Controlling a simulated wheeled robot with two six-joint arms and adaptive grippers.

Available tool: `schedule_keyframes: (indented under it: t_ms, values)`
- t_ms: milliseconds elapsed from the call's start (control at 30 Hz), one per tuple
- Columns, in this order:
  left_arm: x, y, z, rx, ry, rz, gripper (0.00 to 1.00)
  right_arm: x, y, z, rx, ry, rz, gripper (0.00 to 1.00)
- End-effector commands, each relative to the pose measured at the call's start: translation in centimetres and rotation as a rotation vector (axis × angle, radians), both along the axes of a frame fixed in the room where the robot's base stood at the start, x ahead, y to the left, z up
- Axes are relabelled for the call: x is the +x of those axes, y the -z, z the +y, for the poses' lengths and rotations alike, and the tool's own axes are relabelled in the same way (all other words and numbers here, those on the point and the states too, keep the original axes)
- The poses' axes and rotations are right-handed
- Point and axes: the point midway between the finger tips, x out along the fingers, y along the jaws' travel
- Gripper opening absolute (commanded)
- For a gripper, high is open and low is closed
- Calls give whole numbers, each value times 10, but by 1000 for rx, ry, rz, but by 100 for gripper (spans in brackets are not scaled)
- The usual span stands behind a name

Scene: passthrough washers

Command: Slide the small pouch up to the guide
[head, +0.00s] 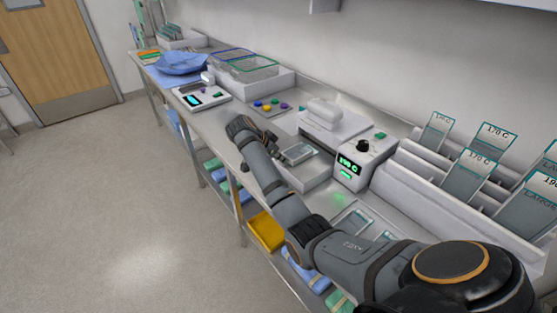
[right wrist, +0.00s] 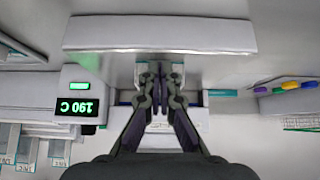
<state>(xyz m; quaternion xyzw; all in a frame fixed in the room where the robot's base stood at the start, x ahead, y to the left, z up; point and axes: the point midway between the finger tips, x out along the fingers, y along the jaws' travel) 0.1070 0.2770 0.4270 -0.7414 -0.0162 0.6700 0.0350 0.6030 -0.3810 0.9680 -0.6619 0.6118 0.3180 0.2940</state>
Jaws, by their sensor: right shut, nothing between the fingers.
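A small clear pouch with a grey item inside (head: 298,153) lies flat on the pale ledge (head: 308,176) in front of the white sealer (head: 335,128). Which edge is the guide is not clear. My left gripper is not in view.
The sealer's control box (head: 358,160) reads 190 C. White racks (head: 425,185) with labelled pouches stand to the right. Coloured caps (head: 268,105), a scale (head: 203,97) and a lidded basket (head: 247,68) sit to the left. A yellow bin (head: 267,230) is below the bench.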

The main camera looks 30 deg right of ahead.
Motion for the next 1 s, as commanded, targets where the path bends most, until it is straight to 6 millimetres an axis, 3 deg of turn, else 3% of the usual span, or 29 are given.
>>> schedule_keyframes:
  t_ms: [1000]
  values:
    - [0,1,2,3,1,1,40,3,0,-41,-1,0,0,0]
